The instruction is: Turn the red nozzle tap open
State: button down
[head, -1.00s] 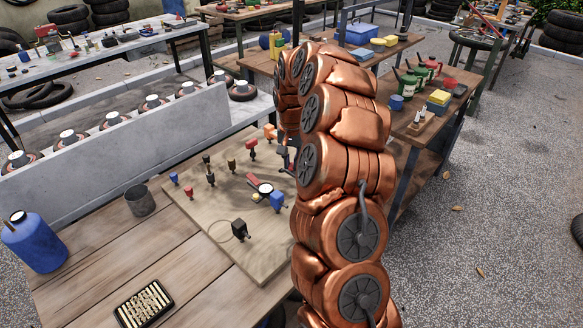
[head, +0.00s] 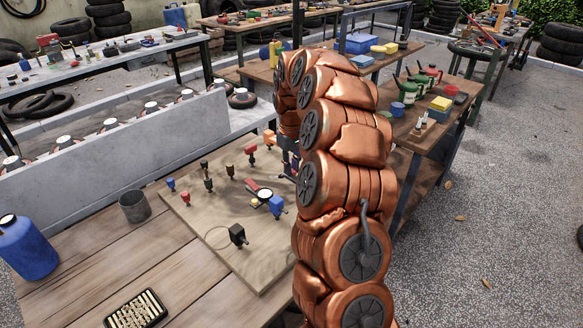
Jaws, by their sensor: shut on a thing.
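A light wooden board (head: 190,225) on the near bench carries several small coloured fittings. A red fitting (head: 250,149) stands upright near its far edge, with an orange one (head: 268,138) to its right. A small red one (head: 185,197) is near the left edge. A red piece with a round dial (head: 258,189) lies near the right side. My gripper (head: 290,160) is at the board's far right side, largely hidden by my copper arm. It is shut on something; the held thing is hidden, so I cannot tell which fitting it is.
A blue fitting (head: 276,206) and a black one (head: 237,235) stand on the board's near half. A metal cup (head: 135,206), a blue bottle (head: 25,246) and a black tray (head: 135,310) are on the bench. A grey ledge (head: 100,160) runs behind. Paved floor is free at right.

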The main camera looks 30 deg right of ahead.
jog(key=shift+n, duration=0.7)
jog(key=c, duration=1.1)
grip_release()
jog(key=shift+r, duration=6.05)
